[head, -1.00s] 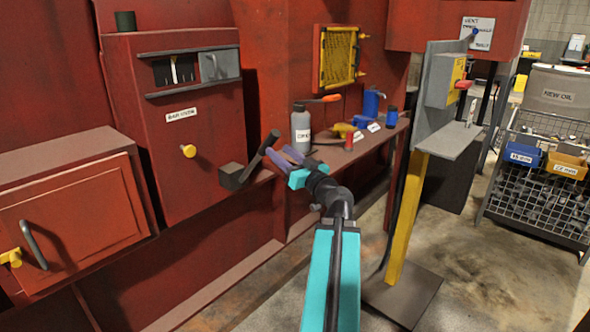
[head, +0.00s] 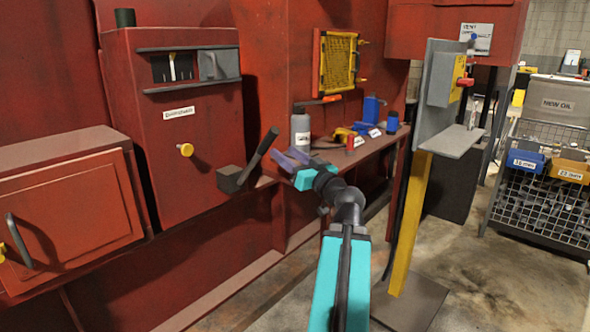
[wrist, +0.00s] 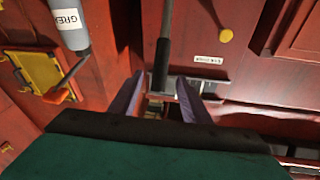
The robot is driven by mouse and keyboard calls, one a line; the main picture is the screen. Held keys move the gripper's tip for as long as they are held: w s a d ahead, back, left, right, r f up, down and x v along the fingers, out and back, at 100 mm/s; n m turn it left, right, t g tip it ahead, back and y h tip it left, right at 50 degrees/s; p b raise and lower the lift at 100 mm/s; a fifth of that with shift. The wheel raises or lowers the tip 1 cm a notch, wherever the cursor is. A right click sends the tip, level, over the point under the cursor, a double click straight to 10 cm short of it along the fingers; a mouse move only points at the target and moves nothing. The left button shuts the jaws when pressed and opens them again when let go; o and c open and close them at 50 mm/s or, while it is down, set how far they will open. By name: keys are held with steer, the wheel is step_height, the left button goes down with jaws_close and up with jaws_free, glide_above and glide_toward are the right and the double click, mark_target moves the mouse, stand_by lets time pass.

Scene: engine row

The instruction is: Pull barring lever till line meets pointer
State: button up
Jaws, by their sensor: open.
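The barring lever (head: 262,147) is a dark bar with a black grip, slanting up to the right from a dark block (head: 230,179) on the red engine side. My gripper (head: 284,155) is open beside the lever's upper part, its purple fingers pointing towards it. In the wrist view the lever (wrist: 163,50) shows between the two open fingers (wrist: 160,85); nothing is clamped. In the small window (head: 173,67) above, a pale upright line stands under a small yellow mark, seemingly the pointer. It is too small to tell whether they meet exactly.
A yellow knob (head: 185,150) sticks out left of the lever. A shelf (head: 370,150) right of my gripper carries a grey bottle (head: 300,130), blue cans and small tools. A yellow post (head: 408,225) with a grey panel stands to the right. Open floor lies beyond.

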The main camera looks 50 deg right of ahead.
steer(key=shift+s+a+f+b, duration=0.25)
steer(key=shift+s+b, duration=0.25)
steer(key=shift+b, duration=1.3)
steer(key=shift+b+v, duration=1.2)
steer(key=shift+v, duration=0.15)
steer(key=shift+r, duration=0.1)
steer(key=w+d+r+n+y+p, duration=0.1)
steer(key=n+y+p, duration=0.1)
steer(key=p, duration=0.7)
steer(key=d+r+n+g+y+p, duration=0.1)
steer(key=n+y+p, duration=0.1)
steer(key=p, duration=0.8)
steer(key=w+d+r+n+y+p, duration=0.1)
steer(key=d+n+y+p, duration=0.1)
steer(key=p, duration=0.8)
steer(key=shift+w+r+n+g, duration=0.15)
steer(key=shift+w+n+g, duration=0.15)
steer(key=shift+w, duration=0.05)
